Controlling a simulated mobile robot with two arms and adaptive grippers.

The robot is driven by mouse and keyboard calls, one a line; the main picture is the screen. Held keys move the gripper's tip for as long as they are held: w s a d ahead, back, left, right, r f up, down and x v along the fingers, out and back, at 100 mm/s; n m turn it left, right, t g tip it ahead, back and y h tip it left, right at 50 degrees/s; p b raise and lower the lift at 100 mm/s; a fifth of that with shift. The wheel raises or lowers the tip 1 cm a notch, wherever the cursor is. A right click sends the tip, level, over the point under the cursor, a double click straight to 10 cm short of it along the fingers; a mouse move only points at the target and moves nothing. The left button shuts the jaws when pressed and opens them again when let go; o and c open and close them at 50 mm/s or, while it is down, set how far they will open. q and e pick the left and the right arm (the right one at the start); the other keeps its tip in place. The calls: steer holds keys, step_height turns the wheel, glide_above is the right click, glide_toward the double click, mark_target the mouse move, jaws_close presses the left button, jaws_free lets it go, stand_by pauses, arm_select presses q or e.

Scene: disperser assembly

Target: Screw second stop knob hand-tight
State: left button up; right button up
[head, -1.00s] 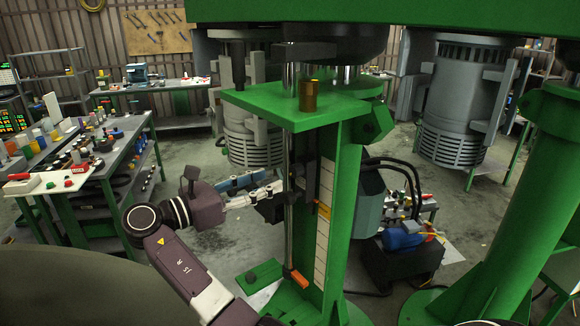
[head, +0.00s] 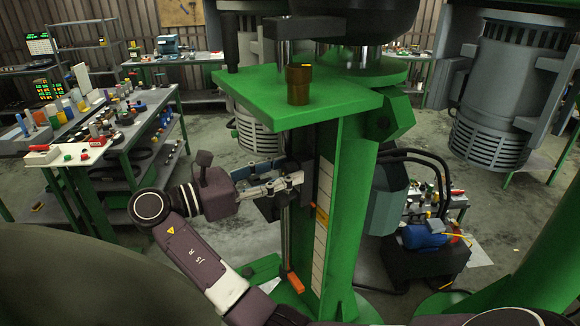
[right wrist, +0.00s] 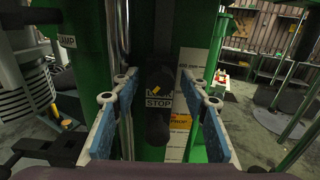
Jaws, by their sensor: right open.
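A dark stop knob (right wrist: 158,120) shows in the right wrist view, in front of the green column (right wrist: 145,30). It lies between the two blue-padded fingers of my right gripper (right wrist: 160,110), with gaps on both sides. A STOP label (right wrist: 159,103) is partly hidden behind it. In the head view my right gripper (head: 285,184) is open at a dark block (head: 268,207) by the vertical rod, and the knob cannot be told apart there. My left gripper is not in view.
The green column (head: 347,220) with its scale strip stands to the right of the gripper. An orange piece (head: 295,282) sits low on the rod. A green plate (head: 340,100) with a brown bushing (head: 298,85) is above. Benches with parts stand at left.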

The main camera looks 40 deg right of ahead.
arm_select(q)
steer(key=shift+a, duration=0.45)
arm_select(e)
steer(key=shift+s+a, duration=0.1)
steer(key=shift+a, duration=0.1)
steer(key=shift+c, duration=0.5)
steer(key=c, duration=0.8)
jaws_close()
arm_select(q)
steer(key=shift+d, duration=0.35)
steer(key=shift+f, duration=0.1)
